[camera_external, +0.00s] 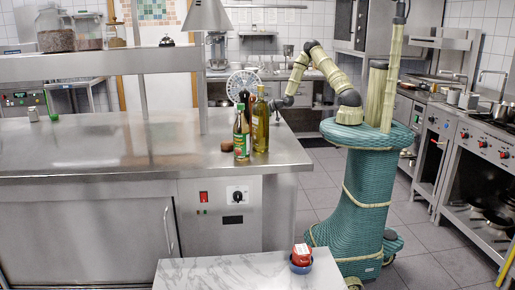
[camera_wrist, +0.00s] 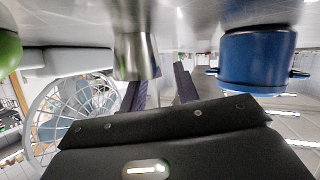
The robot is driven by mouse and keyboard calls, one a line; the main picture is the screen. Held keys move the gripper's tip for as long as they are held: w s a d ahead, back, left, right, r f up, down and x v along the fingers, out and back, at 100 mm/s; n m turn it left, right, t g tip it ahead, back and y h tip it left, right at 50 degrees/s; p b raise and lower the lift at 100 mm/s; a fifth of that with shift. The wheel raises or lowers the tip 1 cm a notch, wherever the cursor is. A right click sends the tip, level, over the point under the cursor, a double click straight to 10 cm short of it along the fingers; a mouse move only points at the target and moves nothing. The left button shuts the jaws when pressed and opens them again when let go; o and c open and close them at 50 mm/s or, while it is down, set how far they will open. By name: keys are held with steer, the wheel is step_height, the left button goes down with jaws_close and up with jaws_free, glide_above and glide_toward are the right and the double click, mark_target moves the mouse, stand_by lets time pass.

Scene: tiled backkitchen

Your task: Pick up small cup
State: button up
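A small metal cup (camera_wrist: 137,57) shows in the wrist view, hanging down from the upper edge because this view looks upside down. The two dark fingers of my gripper (camera_wrist: 159,88) are apart with a gap between them. The cup is beyond the fingertips, mostly in line with the left finger, and nothing shows gripped. In the external view my gripper (camera_external: 274,104) is low over the far right end of the steel counter, partly hidden behind the bottles. I cannot make out the cup there.
A blue pot (camera_wrist: 257,60) with side handles is right of the cup in the wrist view. A white wire round object (camera_wrist: 75,108) is at left. An oil bottle (camera_external: 260,125) and a green-labelled bottle (camera_external: 241,137) stand on the counter (camera_external: 100,150). Its left part is mostly clear.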

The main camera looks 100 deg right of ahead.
stand_by(0.4)
jaws_close()
steer(key=shift+r, duration=0.1)
step_height(320, 180, up, 10)
stand_by(0.7)
stand_by(0.5)
